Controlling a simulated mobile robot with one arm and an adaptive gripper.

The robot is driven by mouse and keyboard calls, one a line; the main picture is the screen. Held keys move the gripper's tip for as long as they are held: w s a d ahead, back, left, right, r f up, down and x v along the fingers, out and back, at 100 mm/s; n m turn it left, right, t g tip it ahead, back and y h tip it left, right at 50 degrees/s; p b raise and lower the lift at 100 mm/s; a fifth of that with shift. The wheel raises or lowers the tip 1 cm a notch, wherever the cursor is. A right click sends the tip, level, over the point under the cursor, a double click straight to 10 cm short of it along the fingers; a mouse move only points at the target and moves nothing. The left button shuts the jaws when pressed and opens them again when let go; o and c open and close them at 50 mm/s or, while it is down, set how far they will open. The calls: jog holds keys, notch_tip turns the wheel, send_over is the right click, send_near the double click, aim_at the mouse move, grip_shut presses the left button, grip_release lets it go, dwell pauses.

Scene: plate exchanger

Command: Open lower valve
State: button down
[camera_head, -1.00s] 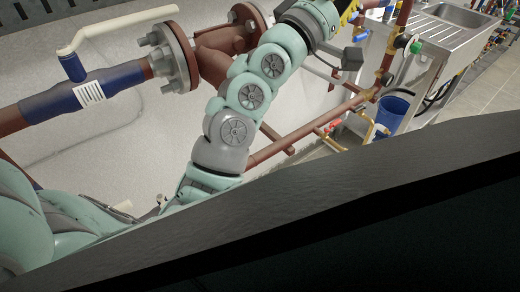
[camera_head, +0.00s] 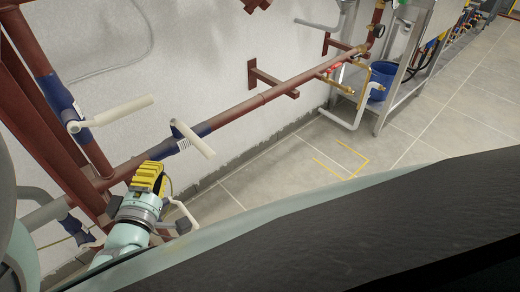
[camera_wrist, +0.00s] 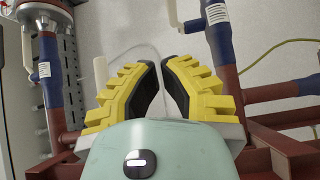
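In the head view a blue valve with a white lever (camera_head: 193,138) sits on the low horizontal red pipe. A second blue valve with a white lever (camera_head: 122,111) is higher up on a vertical pipe to the left. My gripper (camera_head: 150,178), with yellow fingers, is just below the horizontal pipe, left of the first lever. In the wrist view, my gripper (camera_wrist: 160,62) has a narrow gap between its black pads, with nothing in it. A pale lever (camera_wrist: 100,75) stands left of the fingers. A blue valve body (camera_wrist: 219,38) is at upper right.
Red pipes (camera_head: 35,125) crowd the left side. A red wall bracket (camera_head: 272,80) supports the horizontal pipe. A blue bucket (camera_head: 377,91) stands by the sink frame at upper right. The tiled floor (camera_head: 290,165) in the middle is clear.

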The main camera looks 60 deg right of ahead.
jog(key=s+a+f, duration=0.1)
jog(key=a+f, duration=0.1)
jog(key=a, duration=0.1)
send_near(190, 136)
jog(key=shift+w+a+x, duration=0.3)
jog(key=shift+w+x, duration=0.2)
jog(key=shift+x, duration=2.75)
jog(key=shift+n, duration=0.4)
jog(key=shift+r, duration=0.1)
jog(key=shift+s+d+n+t+y+b, duration=0.2)
jog(key=shift+d+n+t+y+b, duration=0.05)
jog(key=shift+n+t+y, duration=0.55)
jog(key=shift+s+d+n+t+y+b, duration=0.2)
jog(key=shift+d+n+t+y, duration=0.1)
jog(key=shift+n+t+y, duration=0.5)
